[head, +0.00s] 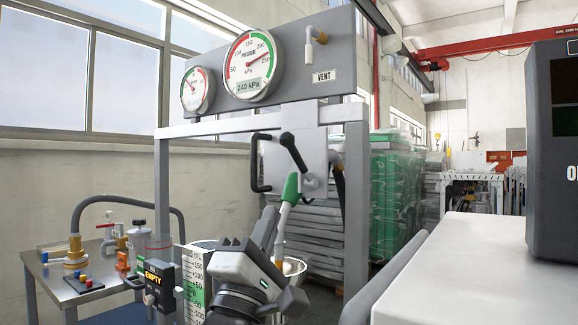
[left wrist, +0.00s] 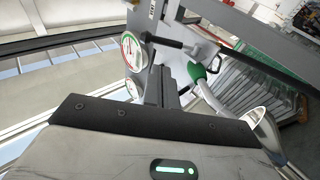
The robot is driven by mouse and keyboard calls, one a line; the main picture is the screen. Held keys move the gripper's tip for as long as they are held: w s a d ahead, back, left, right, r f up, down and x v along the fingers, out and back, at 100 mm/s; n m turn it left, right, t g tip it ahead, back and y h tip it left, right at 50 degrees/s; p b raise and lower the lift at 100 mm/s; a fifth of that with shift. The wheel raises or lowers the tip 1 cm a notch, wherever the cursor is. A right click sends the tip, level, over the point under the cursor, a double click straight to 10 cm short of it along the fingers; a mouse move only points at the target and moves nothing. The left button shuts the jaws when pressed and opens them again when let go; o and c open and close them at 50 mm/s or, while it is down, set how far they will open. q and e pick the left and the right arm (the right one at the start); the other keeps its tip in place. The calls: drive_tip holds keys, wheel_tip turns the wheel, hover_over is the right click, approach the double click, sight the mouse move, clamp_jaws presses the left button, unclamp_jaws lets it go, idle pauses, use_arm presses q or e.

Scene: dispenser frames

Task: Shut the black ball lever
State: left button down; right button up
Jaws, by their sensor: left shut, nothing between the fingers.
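The black ball lever (head: 294,152) sits on the front of a grey valve box (head: 312,185) below the gauge panel. It slants up and to the left, with its thick black end at the top. It also shows as a black bar in the left wrist view (left wrist: 166,41), beyond my fingertips. My left gripper (head: 268,218) is below and left of the lever, apart from it, with its fingers shut and empty. The shut fingers show in the left wrist view (left wrist: 164,78). My right gripper is not in view.
A green-handled nozzle (head: 290,187) hangs just below the lever, close to my left fingers. A black D-shaped handle (head: 257,163) is left of the lever. A cart (head: 45,290) with fittings stands at the left. A dark monitor (head: 550,150) stands at the right.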

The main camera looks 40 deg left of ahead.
use_arm(q)
drive_tip(key=p, duration=0.3)
approach(293, 156)
drive_tip(key=x, duration=0.5)
drive_tip(key=shift+r, duration=0.25)
drive_tip(key=shift+x, duration=0.8)
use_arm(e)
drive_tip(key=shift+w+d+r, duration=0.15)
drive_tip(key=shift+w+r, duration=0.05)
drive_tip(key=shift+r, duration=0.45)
use_arm(q)
drive_tip(key=shift+w+f, duration=0.1)
drive_tip(key=shift+w, duration=0.05)
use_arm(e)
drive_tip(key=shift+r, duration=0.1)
